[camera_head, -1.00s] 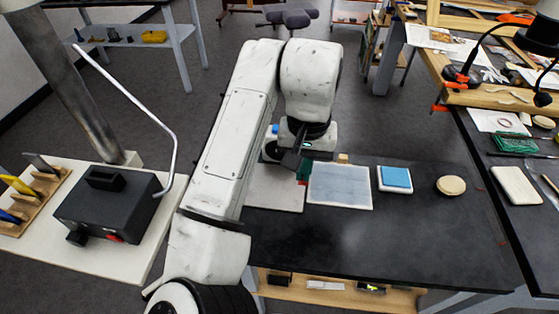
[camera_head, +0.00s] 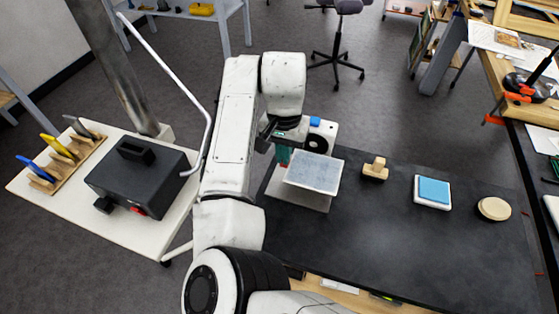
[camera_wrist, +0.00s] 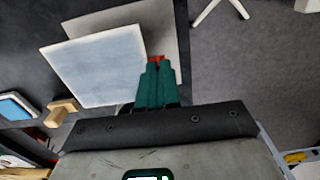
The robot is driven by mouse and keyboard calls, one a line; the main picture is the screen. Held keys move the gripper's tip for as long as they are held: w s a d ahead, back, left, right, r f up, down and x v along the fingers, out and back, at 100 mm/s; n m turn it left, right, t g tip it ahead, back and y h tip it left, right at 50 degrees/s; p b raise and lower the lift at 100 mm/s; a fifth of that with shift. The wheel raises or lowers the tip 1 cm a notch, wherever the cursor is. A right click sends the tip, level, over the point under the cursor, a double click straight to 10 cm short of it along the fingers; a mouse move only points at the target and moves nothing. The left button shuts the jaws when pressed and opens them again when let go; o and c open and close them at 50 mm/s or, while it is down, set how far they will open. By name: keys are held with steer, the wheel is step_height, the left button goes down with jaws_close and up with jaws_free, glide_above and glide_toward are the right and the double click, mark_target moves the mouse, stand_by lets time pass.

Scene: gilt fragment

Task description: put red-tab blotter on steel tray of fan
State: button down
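The blotter (camera_head: 315,172) is a pale blue-grey sheet with a white edge; it also shows in the wrist view (camera_wrist: 95,68). My gripper (camera_wrist: 156,72) has its green fingers together on the blotter's red tab (camera_wrist: 155,60). It holds the blotter above the bench, tilted in the head view. A flat grey plate (camera_head: 297,200) lies below, partly covered by the blotter. It also shows in the wrist view (camera_wrist: 165,18). I cannot tell for sure whether this plate is the steel tray.
On the black bench (camera_head: 390,235) stand a wooden knobbed block (camera_head: 375,169), a blue pad on a white base (camera_head: 433,191) and a round wooden disc (camera_head: 494,208). A black box (camera_head: 142,177) with a red switch sits on the white table at left, near a bent pale tube (camera_head: 180,75).

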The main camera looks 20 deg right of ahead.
steer(key=shift+w+a+f, duration=0.3)
steer(key=shift+w+f, duration=0.05)
steer(key=shift+f, duration=0.15)
steer(key=shift+w+a+f+p, duration=0.15)
steer(key=shift+f+p, duration=0.25)
steer(key=shift+f, duration=1.4)
steer(key=shift+f, duration=0.1)
steer(key=c, duration=1.4)
jaws_free()
steer(key=shift+o, duration=0.2)
step_height(320, 180, up, 12)
steer(key=b, duration=0.1)
